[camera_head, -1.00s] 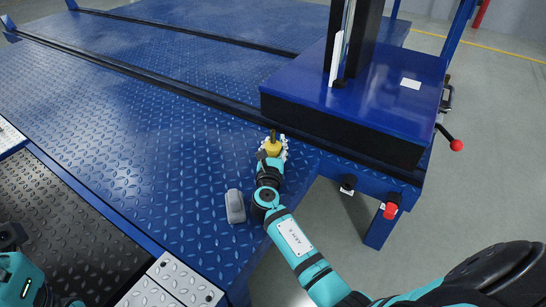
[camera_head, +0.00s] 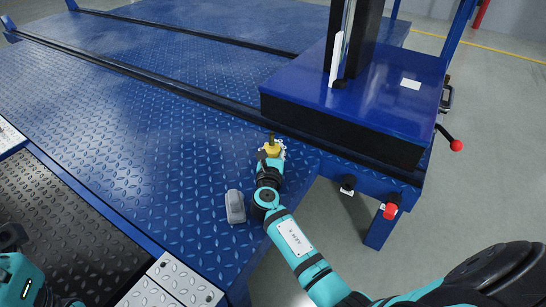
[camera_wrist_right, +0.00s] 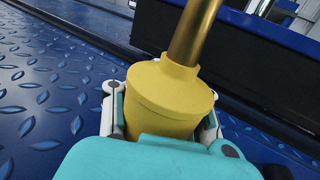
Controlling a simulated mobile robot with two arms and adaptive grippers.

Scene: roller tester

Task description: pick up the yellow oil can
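The yellow oil can (camera_head: 271,148) stands upright on the blue diamond-plate deck, near the dark front of the blue machine housing. In the right wrist view the yellow oil can (camera_wrist_right: 168,95) fills the middle, its brass-coloured spout rising out of the top of the picture. My right gripper (camera_head: 272,153) has one white-and-dark finger on each side of the can body, and both appear to press against it. The can's lower part is hidden behind my teal wrist. My left arm shows only in part at the lower left; its gripper is not in view.
A grey rounded object (camera_head: 235,206) lies on the deck (camera_head: 130,130) left of my right forearm. The blue housing (camera_head: 345,125) with a black front stands close behind the can. A red-knobbed lever (camera_head: 455,145) sticks out at right. The deck to the left is clear.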

